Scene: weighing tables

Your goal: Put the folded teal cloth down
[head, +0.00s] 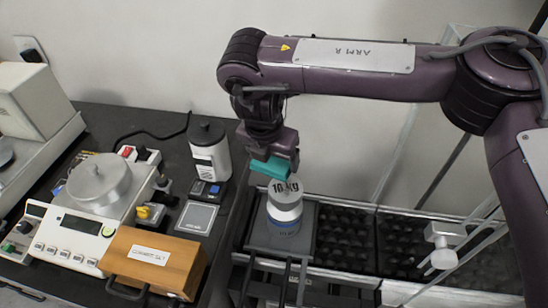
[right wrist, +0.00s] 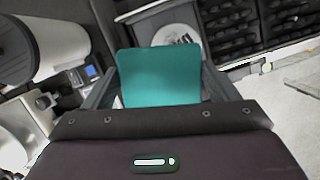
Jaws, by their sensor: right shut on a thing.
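The folded teal cloth (head: 270,169) is held in my right gripper (head: 274,160), just above and behind the top of a silver cylinder marked 10 kg (head: 286,206). In the head view I cannot tell whether the cloth touches the cylinder. In the right wrist view the cloth (right wrist: 160,78) lies flat between the two dark fingers of my right gripper (right wrist: 160,85) and hides part of the cylinder's pale round top (right wrist: 177,37). My left gripper is not in view.
The cylinder stands on a dark square platform (head: 260,236). Dark slotted trays (head: 400,240) lie to its right. On the black table (head: 160,122) stand a white canister (head: 209,155), a scale (head: 70,232) with a metal pot (head: 99,184), and a wooden box (head: 155,262).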

